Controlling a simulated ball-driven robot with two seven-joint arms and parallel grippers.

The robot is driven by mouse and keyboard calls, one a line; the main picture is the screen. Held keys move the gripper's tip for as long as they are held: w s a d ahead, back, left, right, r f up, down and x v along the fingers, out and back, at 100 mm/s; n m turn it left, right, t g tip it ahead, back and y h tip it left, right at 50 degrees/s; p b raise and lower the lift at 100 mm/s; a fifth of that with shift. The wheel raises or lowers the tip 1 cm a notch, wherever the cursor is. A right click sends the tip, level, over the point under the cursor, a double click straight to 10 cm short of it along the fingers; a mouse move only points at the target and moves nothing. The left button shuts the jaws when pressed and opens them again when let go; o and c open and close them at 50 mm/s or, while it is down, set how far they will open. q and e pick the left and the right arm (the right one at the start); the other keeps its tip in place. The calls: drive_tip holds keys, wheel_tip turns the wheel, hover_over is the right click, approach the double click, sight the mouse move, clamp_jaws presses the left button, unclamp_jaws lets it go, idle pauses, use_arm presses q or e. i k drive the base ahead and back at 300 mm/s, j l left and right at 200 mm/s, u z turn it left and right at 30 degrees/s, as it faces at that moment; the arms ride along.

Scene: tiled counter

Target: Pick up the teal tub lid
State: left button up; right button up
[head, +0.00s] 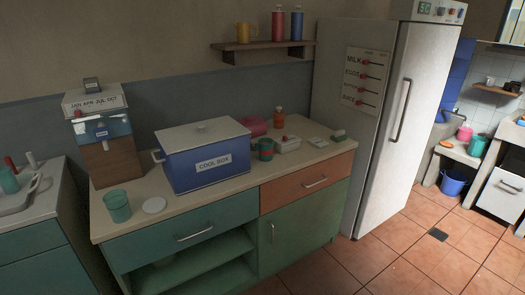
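A teal tub (118,207) stands upright near the left front of the counter. A flat pale round disc (154,205) lies on the counter just to its right, apart from it; it looks like a lid, but it is off-white rather than teal. No clearly teal lid shows. Neither of my grippers is in view.
The blue cool box (210,172) with a pale lid fills the middle of the counter (205,203). A stacked calendar box (102,135) stands at left. A fridge (372,140) stands beyond.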

sight(254, 146)
drive_tip(key=u, duration=0.3)
drive_tip(key=i+l+u, duration=0.35)
drive_tip(key=u, duration=0.15)
drive_tip(key=i+l+u, duration=0.25)
drive_tip(key=l+u, duration=0.25)
drive_tip(key=l, duration=0.15)
